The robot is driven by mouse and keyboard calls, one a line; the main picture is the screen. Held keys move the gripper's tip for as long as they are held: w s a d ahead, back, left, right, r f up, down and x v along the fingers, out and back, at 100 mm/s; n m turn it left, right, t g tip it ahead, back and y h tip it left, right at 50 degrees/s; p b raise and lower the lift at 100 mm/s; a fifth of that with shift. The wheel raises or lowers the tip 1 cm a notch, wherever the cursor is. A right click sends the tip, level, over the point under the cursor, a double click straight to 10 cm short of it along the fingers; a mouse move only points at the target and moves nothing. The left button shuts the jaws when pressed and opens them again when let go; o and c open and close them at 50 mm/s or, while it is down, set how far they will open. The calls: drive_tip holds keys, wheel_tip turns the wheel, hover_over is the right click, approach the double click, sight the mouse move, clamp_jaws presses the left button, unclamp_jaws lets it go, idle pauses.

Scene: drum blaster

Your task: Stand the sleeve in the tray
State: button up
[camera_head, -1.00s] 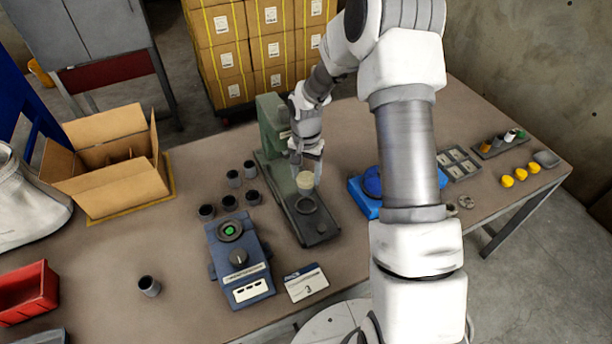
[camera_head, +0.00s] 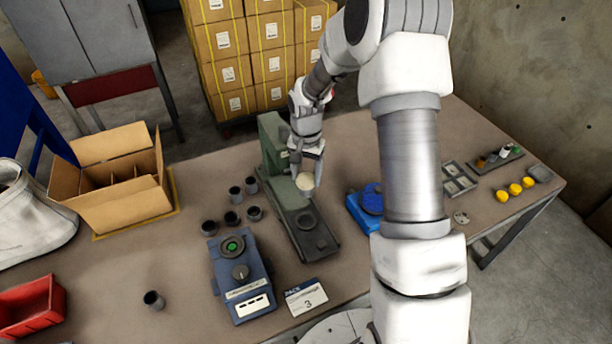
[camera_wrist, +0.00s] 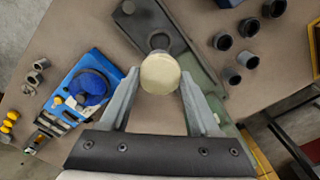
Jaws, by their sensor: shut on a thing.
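My gripper (camera_head: 305,172) is shut on a cream, round-topped piece (camera_head: 305,183), held above the dark base (camera_head: 322,243) of the green press. In the wrist view the piece (camera_wrist: 160,73) shows as a pale disc between my fingertips (camera_wrist: 158,84); its sides are mostly hidden. I cannot tell for sure that it is the sleeve. Several dark grey open cylinders (camera_head: 254,213) stand left of the press, and one more (camera_head: 153,300) stands alone at the front left. A grey compartment tray (camera_head: 447,170) lies to the right, partly hidden by my arm.
A blue-grey machine (camera_head: 240,275) with a green button and a white card (camera_head: 305,297) are at the front. A blue device (camera_head: 362,213) stands right of the press. A dark rack (camera_head: 480,168), yellow pieces (camera_head: 515,189), an open carton (camera_head: 120,205) and a red bin (camera_head: 30,306) are around.

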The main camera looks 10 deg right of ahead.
sight(306, 179)
wheel_tip(306, 179, up, 7)
drive_tip(key=shift+f+p, duration=0.2)
drive_tip(key=shift+p, duration=0.8)
drive_tip(key=s+f+n+b, duration=0.2)
drive_tip(key=s+f+n, duration=0.2)
drive_tip(key=s+n, duration=0.2)
drive_tip(key=shift+s+f+n+b, duration=0.15)
drive_tip(key=shift+s+n+b, duration=0.25)
drive_tip(key=shift+s, duration=0.3)
drive_tip(key=shift+s, duration=0.25)
